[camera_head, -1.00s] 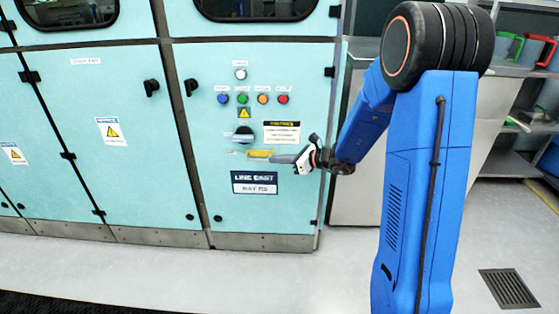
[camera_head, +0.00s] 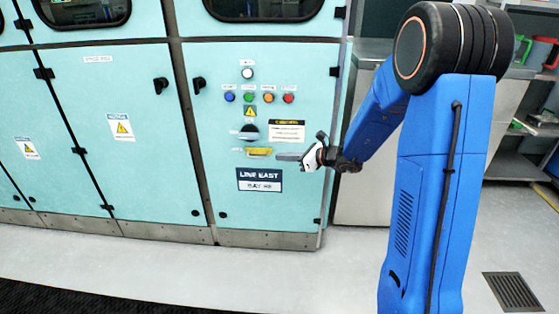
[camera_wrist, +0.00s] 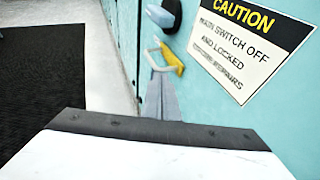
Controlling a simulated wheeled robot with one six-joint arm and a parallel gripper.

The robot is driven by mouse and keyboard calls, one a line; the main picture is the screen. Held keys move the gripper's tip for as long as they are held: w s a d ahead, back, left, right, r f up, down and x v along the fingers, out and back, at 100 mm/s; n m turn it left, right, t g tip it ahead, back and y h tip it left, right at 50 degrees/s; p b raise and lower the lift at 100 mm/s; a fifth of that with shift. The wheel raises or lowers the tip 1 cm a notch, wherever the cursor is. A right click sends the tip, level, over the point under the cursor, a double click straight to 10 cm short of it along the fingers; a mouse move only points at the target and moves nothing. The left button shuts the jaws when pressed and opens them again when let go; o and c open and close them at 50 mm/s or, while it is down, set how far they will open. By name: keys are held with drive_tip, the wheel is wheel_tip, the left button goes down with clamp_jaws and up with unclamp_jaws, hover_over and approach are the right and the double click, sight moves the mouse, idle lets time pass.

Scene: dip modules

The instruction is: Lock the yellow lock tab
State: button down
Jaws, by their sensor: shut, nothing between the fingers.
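The yellow lock tab (camera_head: 259,151) is on the teal cabinet door, below the black rotary switch (camera_head: 249,132) and above the LINE EAST sign. In the wrist view the yellow tab (camera_wrist: 172,60) shows near top centre, with a pale curved piece at its left. My gripper (camera_head: 279,157) is shut and empty, its grey fingers pointing left at the tab's right end. In the wrist view the fingers (camera_wrist: 162,92) reach up to just below the tab. Whether they touch it I cannot tell.
A caution label (camera_head: 286,131) is on the door, right of the switch. A row of coloured buttons (camera_head: 268,98) is above. The LINE EAST sign (camera_head: 259,180) is below. A grey counter (camera_head: 361,190) stands right of the cabinet. The floor in front is clear.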

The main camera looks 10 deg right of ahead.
drive_tip(key=v, duration=1)
drive_tip(key=shift+f, duration=0.15)
drive_tip(key=s+a+r+n+g+h, duration=0.1)
drive_tip(key=s+a+n+g, duration=0.15)
drive_tip(key=s+n, duration=0.35)
drive_tip(key=s+a+r+n+g, duration=0.1)
drive_tip(key=s+a+n+g, duration=0.2)
drive_tip(key=s, duration=0.5)
drive_tip(key=s+a+r+n+g+h, duration=0.1)
drive_tip(key=s+a+r+n, duration=0.1)
drive_tip(key=s+a+n, duration=0.3)
drive_tip(key=s+d+n+t+h, duration=0.1)
drive_tip(key=s+d+n+h, duration=0.3)
drive_tip(key=s, duration=0.5)
drive_tip(key=s+d+r+n+h, duration=0.1)
drive_tip(key=s+d+n+h, duration=0.3)
drive_tip(key=s+d+n, duration=0.2)
drive_tip(key=shift+s+d+n+t, duration=0.2)
drive_tip(key=shift+s+n+t, duration=0.15)
drive_tip(key=shift+s+n, duration=1.15)
drive_tip(key=shift+s, duration=0.1)
